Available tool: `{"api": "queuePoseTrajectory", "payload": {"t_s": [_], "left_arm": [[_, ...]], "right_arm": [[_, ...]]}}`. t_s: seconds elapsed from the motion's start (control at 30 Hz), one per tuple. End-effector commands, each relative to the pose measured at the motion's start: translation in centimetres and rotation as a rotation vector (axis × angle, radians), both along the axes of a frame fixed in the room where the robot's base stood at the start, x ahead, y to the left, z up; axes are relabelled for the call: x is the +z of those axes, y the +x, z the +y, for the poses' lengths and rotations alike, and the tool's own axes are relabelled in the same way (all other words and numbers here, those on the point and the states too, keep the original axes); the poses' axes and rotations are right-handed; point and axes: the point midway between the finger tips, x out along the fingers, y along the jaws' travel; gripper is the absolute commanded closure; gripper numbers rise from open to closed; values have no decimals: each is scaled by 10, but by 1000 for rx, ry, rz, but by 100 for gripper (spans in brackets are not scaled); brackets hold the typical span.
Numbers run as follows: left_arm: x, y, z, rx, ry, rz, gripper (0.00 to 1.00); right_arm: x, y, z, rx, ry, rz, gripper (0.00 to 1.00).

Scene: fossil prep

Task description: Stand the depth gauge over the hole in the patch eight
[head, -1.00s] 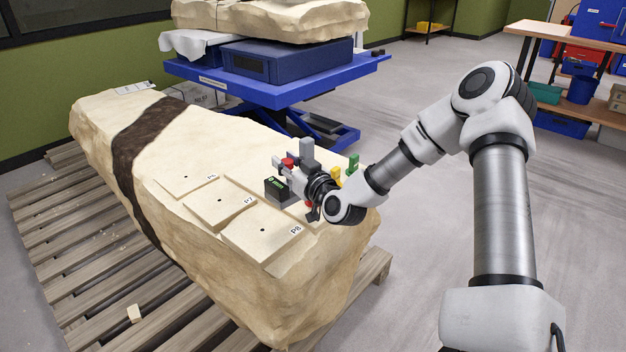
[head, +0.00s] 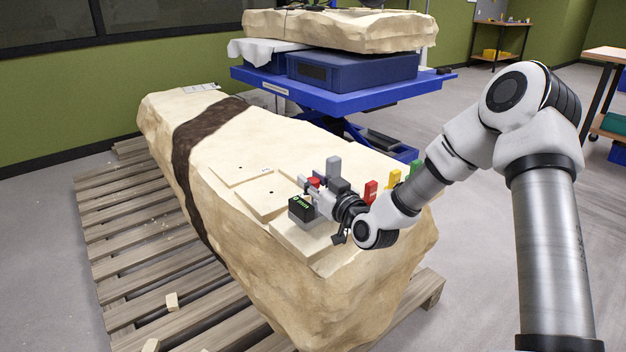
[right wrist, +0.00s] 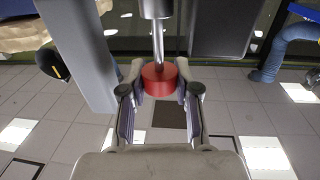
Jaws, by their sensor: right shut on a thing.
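My right gripper (head: 318,194) is shut on the depth gauge (head: 300,208), which has a black box with a green display, a red part and a grey upright. In the right wrist view the gauge's red cylinder (right wrist: 159,80) sits between the fingers, under a metal rod. Patch eight (head: 290,240) is the nearest pale square on the big stone block. The gauge is over its far part and hides its hole; the arm hides its label. I cannot tell whether the gauge's feet touch the patch. My left gripper is not in view.
Patch seven (head: 262,203) and patch six (head: 238,170) lie beyond, each with a small dark hole. Red (head: 371,192), yellow (head: 394,178) and green (head: 416,167) pieces stand right of the gripper. The block (head: 340,290) rests on a pallet (head: 135,235). A blue lift table stands behind.

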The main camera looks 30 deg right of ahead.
Motion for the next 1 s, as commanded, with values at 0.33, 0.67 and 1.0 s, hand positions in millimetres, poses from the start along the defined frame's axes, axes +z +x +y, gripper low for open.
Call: {"api": "queuePoseTrajectory", "payload": {"t_s": [0.33, 0.67, 1.0], "left_arm": [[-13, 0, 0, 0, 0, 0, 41], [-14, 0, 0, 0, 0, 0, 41], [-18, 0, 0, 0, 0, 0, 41]], "right_arm": [[-12, 0, 0, 0, -2, -6, 100], [-14, 0, 0, 0, -2, -5, 100], [-20, 0, 0, 0, -2, -5, 100]]}}
